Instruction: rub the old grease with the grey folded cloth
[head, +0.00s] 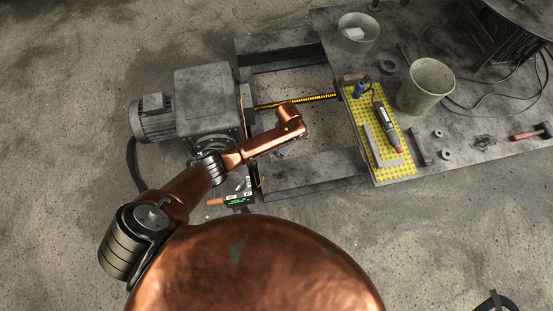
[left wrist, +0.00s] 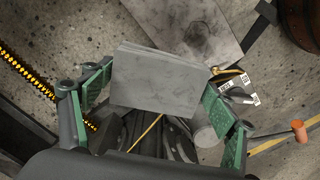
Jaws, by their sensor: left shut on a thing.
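The grey folded cloth (left wrist: 155,80) is a layered slab between the green fingers of my left gripper (left wrist: 160,93) in the left wrist view. The gripper is shut on it. Beyond the cloth lies a grey metal plate (left wrist: 165,18) with a dark smear, the old grease (left wrist: 197,32). The cloth covers part of the plate in this view; whether they touch cannot be told. In the head view my left gripper (head: 280,153) is mostly hidden under my copper arm, beside the grey lower beam (head: 318,172).
A motor (head: 155,118) and housing stand left of the frame.

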